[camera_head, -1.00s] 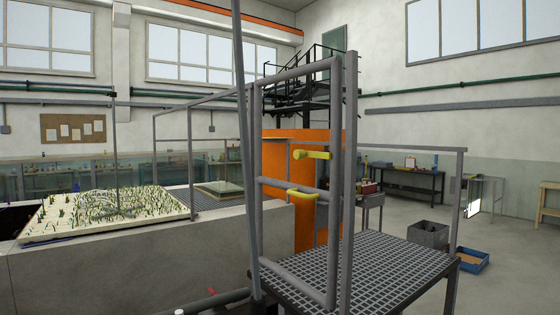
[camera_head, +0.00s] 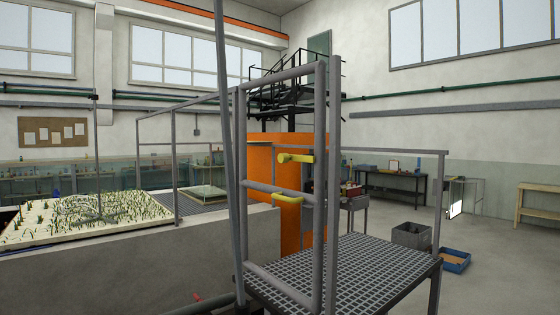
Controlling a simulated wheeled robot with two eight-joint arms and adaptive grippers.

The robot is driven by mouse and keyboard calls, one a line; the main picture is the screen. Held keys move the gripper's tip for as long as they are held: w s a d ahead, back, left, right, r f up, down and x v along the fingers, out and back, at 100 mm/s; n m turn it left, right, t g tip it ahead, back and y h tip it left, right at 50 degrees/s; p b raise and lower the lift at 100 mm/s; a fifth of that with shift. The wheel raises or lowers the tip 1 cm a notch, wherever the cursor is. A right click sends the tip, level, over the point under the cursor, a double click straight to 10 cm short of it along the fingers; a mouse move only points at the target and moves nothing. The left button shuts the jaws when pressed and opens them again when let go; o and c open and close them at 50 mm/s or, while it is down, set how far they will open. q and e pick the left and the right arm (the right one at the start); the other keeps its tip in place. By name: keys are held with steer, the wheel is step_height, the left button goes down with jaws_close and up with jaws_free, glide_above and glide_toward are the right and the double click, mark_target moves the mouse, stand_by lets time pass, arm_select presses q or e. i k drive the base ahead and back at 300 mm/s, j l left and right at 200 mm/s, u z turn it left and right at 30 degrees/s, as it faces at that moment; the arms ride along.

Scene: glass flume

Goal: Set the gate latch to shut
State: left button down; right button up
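The gate (camera_head: 282,189) is a grey tube frame at the front of a grated platform, standing beside a grey post (camera_head: 333,190). The gate latch (camera_head: 296,158) is a yellow lever on the upper part of the gate, lying about level with its end toward the post. A second yellow piece, a curved handle (camera_head: 292,199), sits below it at the gate's middle bar. I cannot tell whether the latch engages the post. Neither of my grippers shows in the view.
The grated platform (camera_head: 345,268) has grey railings (camera_head: 440,190) and stands ahead. A concrete wall (camera_head: 140,265) with a planted bed (camera_head: 80,215) is at left. A grey crate (camera_head: 411,235) and blue box (camera_head: 455,260) lie on the floor at right.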

mark_target(282, 158)
steer(key=i+l+u, duration=0.2)
steer(key=l, duration=0.4)
steer(key=l+u, duration=0.2)
steer(key=l, duration=0.4)
steer(key=i+l+u, duration=0.2)
steer(key=l, duration=0.45)
steer(key=k, duration=0.05)
